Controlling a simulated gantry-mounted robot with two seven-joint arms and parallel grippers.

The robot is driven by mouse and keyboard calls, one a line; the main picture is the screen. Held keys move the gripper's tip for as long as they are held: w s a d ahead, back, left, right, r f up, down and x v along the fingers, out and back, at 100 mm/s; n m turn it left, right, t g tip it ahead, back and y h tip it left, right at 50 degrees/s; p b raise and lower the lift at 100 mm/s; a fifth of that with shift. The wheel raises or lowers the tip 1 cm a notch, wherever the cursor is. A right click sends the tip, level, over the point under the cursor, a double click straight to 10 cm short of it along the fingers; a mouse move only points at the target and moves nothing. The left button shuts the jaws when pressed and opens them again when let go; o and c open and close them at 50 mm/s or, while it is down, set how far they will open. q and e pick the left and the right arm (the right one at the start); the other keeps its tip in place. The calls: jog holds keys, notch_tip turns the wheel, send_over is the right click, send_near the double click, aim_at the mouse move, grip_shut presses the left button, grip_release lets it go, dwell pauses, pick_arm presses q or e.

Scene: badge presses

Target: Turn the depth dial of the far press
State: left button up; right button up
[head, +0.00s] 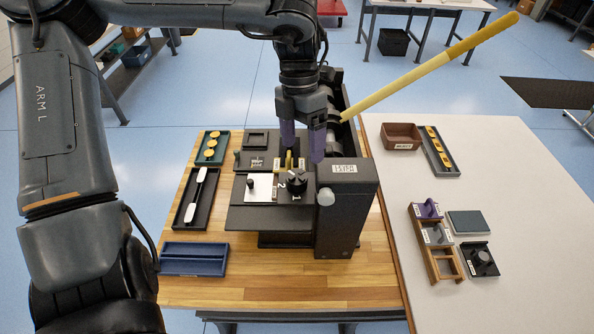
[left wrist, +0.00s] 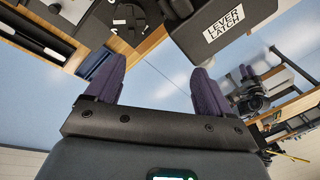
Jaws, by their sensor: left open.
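One press (head: 345,205) stands on the wooden table, with a black body and a long yellow lever (head: 430,65) rising to the upper right. A black dial knob (head: 297,184) sits on its deck, beside a plate with a numeral 2 (head: 283,186). My left gripper (head: 303,147) is above the deck, behind and above the knob, its purple fingers apart with nothing between them.
A green tray with yellow discs (head: 210,148), a black tray with a white tool (head: 194,199) and a blue tray (head: 193,259) lie left of the press. The pale table at right holds a brown bin (head: 401,136) and wooden rack (head: 434,243). The front wooden strip is clear.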

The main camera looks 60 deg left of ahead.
pick_arm(q)
jog(key=w+a+r+n+h, duration=0.2)
jog(key=n+h, duration=0.2)
jog(key=n, duration=0.2)
jog(key=n+h+p, duration=0.2)
jog(key=n, duration=0.4)
send_near(297, 176)
notch_tip(297, 176, up, 4)
jog(key=w, duration=0.3)
jog(key=shift+n+g, duration=0.4)
jog(key=shift+g, duration=0.3)
jog(key=s+d+f, duration=0.1)
jog(key=d+f, duration=0.1)
jog(key=f, duration=0.1)
jog(key=s+d+f, duration=0.1)
jog(key=d+f, duration=0.1)
jog(key=f, duration=0.2)
jog(key=s+d+f, duration=0.1)
jog(key=d+f, duration=0.1)
jog(key=f, duration=0.1)
jog(key=shift+s+f, duration=0.3)
jog(key=shift+s+d+f, duration=0.1)
jog(key=shift+d+f, duration=0.35)
jog(key=shift+d, duration=0.05)
jog(key=c, duration=1)
